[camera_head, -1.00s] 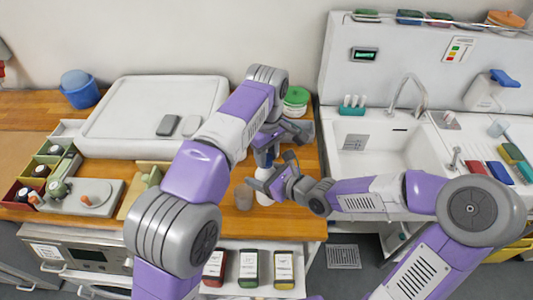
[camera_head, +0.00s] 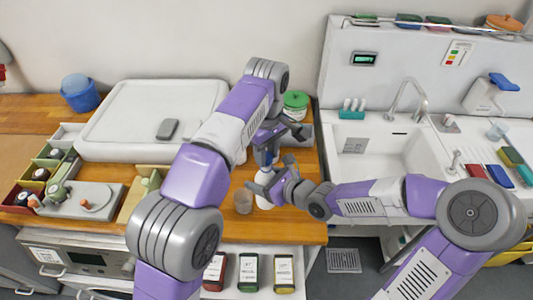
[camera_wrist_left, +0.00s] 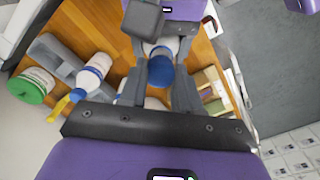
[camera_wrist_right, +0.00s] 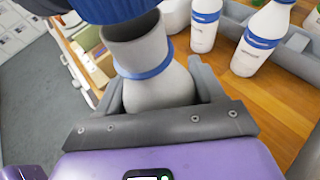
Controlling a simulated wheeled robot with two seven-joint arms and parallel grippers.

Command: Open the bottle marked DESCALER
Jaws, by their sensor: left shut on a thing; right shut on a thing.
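A white bottle (camera_head: 264,200) with a blue band stands at the counter's front; its grey-looking body shows in the right wrist view (camera_wrist_right: 160,88). My right gripper (camera_head: 272,190) is shut on this body. My left gripper (camera_head: 266,152) is above it, shut on the blue cap (camera_wrist_left: 160,70). In the right wrist view the cap (camera_wrist_right: 90,10) is over the neck, whose rim and shaded opening seem to show beneath it, so the cap looks lifted off. I cannot read any DESCALER marking; the label is hidden.
More white bottles with blue bands (camera_wrist_right: 205,25) (camera_wrist_right: 262,40) stand close by. A brownish beaker (camera_head: 243,201) is just left of the held bottle. A green-lidded tub (camera_head: 295,104) is behind. The sink (camera_head: 375,155) lies right; the counter's front edge is near.

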